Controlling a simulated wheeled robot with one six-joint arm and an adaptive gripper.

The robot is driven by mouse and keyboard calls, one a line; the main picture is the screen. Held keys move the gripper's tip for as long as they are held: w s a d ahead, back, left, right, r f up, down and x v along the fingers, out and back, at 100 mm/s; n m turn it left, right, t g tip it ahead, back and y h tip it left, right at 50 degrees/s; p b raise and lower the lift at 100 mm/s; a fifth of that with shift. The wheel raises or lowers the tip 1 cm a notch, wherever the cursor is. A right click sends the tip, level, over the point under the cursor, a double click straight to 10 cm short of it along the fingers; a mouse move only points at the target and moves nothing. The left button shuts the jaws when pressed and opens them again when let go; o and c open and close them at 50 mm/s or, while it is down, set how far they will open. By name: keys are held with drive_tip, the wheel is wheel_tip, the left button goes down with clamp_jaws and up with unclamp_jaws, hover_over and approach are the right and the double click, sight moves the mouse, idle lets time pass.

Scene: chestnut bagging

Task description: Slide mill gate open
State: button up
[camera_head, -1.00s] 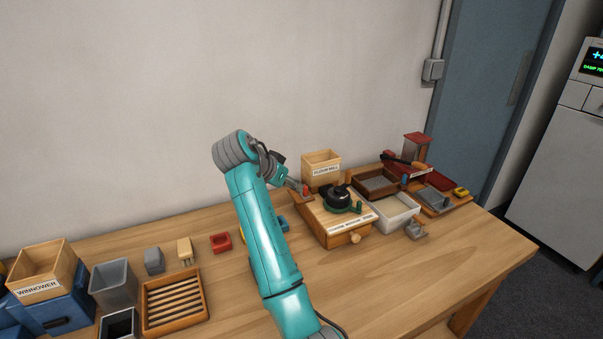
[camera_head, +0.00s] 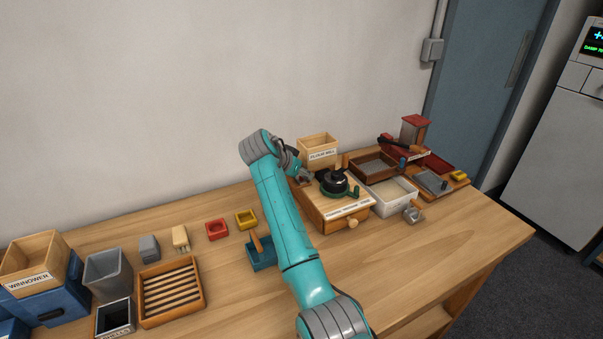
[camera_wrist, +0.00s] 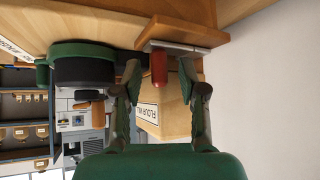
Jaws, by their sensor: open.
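The mill (camera_head: 318,213) is a wooden box with a black and green grinder (camera_head: 335,182) on top, right of centre on the bench. My gripper (camera_head: 304,178) is at its back left corner, partly hidden by my arm. In the wrist view my gripper (camera_wrist: 160,82) is open. A red knob (camera_wrist: 158,70) shows between its fingertips, in front of a pale metal plate under a wooden board (camera_wrist: 182,32). It looks like the gate's handle. I cannot tell whether the fingers touch it. The gate's opening is hidden.
The wooden FLOUR MILL bin (camera_head: 317,150) stands just behind the mill, close to my gripper. A white tray (camera_head: 391,204) and a dark wooden tray (camera_head: 374,177) lie to the right. A blue holder (camera_head: 262,262) is left of my arm. The front right bench is clear.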

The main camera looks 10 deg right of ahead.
drive_tip(key=shift+w+d+f, duration=0.1)
drive_tip(key=shift+d+f, duration=0.05)
clamp_jaws()
drive_tip(key=shift+s+a, duration=0.25)
drive_tip(key=shift+a, duration=0.45)
drive_tip(key=shift+s+a, duration=0.2)
drive_tip(key=shift+a, duration=0.45)
unclamp_jaws()
drive_tip(key=shift+a, duration=0.1)
drive_tip(key=v, duration=1.2)
